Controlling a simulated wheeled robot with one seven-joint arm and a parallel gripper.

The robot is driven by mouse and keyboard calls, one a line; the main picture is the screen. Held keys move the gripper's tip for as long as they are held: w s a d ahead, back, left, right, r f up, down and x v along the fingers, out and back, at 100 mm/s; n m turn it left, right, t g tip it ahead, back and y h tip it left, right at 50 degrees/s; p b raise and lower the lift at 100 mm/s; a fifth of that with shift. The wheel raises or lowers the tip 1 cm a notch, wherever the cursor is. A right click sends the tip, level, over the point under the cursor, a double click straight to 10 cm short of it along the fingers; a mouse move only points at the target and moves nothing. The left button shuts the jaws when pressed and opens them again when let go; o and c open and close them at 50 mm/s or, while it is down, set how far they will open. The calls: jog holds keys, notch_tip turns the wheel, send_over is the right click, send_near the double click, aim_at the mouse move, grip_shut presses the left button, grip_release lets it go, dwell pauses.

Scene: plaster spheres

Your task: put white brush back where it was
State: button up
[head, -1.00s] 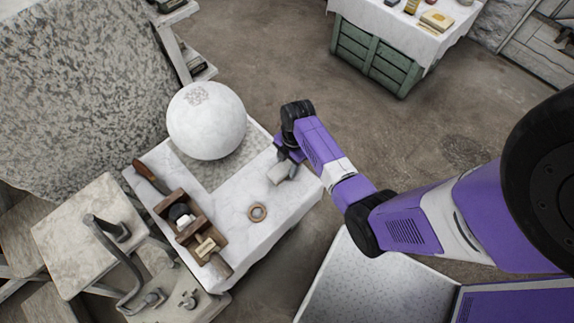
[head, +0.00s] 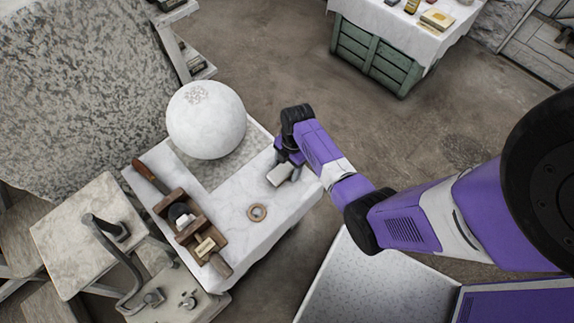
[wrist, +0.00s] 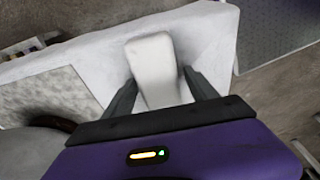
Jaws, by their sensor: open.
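A white, smooth, rounded block, which looks like the white brush (head: 280,175), is at the right part of the cloth-covered table (head: 228,197). It also shows in the wrist view (wrist: 153,65), running away from my gripper. Any bristles are hidden. My gripper (head: 289,164) is over the right edge of the table. In the wrist view my gripper's fingers (wrist: 158,88) are apart, one on each side of the brush's near end. I cannot tell whether they touch it, or whether it rests fully on the cloth.
A large white sphere (head: 206,120) stands on the same table near a speckled slab. Bare cloth lies between the ring and brush.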

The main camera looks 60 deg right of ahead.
notch_tip(320, 180, up, 12)
jog(key=d+p, duration=0.1)
jog(key=d, duration=0.1)
jog(key=s+a+f+m+t+h, duration=0.1)
jog(key=s+a+m+t+h, duration=0.1)
jog(key=s+a+m+t, duration=0.3)
jog(key=s+a+m+t+h, duration=0.15)
jog(key=s+a, duration=0.25)
jog(key=a, duration=0.4)
jog(key=s+a+r+m+t, duration=0.2)
jog(key=s+r, duration=0.1)
jog(key=r, duration=0.6)
jog(key=s+a+r+m+t+y, duration=0.1)
jog(key=s+a+r+m+t, duration=0.2)
jog(key=r, duration=0.6)
jog(key=s+a+r+m+t, duration=0.3)
jog(key=r, duration=0.6)
jog(key=shift+s+y, duration=0.2)
jog(key=shift+y, duration=0.15)
jog(key=shift+a, duration=0.1)
